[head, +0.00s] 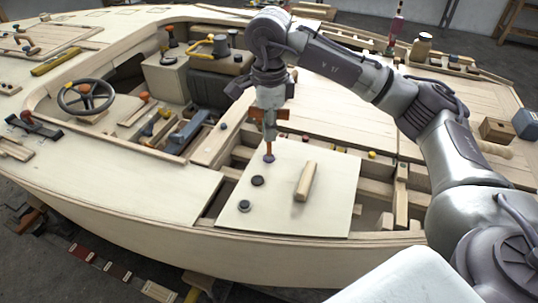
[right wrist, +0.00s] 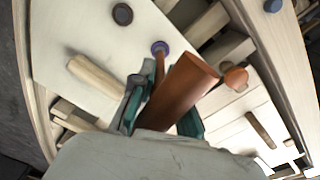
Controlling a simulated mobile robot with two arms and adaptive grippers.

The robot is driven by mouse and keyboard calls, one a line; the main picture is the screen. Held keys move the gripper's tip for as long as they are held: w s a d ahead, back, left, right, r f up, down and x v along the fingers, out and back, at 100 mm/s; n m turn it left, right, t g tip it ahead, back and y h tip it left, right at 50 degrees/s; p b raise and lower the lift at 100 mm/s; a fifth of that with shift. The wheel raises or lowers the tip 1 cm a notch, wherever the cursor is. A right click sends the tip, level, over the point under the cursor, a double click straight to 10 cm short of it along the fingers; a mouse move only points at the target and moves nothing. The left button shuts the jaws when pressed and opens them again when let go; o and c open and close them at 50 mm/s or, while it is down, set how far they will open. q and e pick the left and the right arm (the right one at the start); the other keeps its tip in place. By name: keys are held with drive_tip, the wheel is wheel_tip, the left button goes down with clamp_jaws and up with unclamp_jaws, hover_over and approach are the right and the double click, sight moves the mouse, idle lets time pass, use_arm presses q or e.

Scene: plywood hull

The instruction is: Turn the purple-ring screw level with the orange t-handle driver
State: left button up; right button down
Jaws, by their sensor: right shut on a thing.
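My right gripper (head: 268,113) is shut on the orange t-handle driver (head: 269,136) and holds it above the pale hatch panel (head: 320,215). In the right wrist view the driver's thick orange handle (right wrist: 183,88) lies between the greenish fingers. Its thin shaft reaches down to the purple-ring screw (right wrist: 160,47) at the panel's edge area. In the head view the driver's tip meets the purple-ring screw (head: 269,158), or is very close to it; contact cannot be told for sure. The screw's head is partly hidden by the driver. My left gripper is not in view.
Two dark-ringed screws (head: 257,180) (head: 244,206) sit along the panel's left side. A wooden grip bar (head: 306,181) stands up on the panel. Open framed bays lie beside the panel. A steering wheel (head: 86,97) and a tool bay are at the left.

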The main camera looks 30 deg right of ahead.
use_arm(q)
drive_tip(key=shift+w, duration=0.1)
use_arm(e)
drive_tip(key=shift+n, duration=0.4)
drive_tip(key=n+b, duration=0.1)
drive_tip(key=n, duration=0.4)
drive_tip(key=shift+n, duration=0.3)
drive_tip(key=n+b, duration=0.1)
drive_tip(key=n, duration=0.7)
drive_tip(key=shift+n, duration=0.3)
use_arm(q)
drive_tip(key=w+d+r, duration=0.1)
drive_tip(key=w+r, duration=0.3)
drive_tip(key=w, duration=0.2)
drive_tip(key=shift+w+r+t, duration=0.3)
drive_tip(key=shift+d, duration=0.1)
use_arm(e)
drive_tip(key=shift+f, duration=0.15)
drive_tip(key=shift+f+b, duration=0.15)
drive_tip(key=shift+b, duration=0.2)
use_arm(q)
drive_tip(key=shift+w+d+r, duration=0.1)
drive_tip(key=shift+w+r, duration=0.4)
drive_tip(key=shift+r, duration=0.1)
use_arm(e)
drive_tip(key=shift+f, duration=0.1)
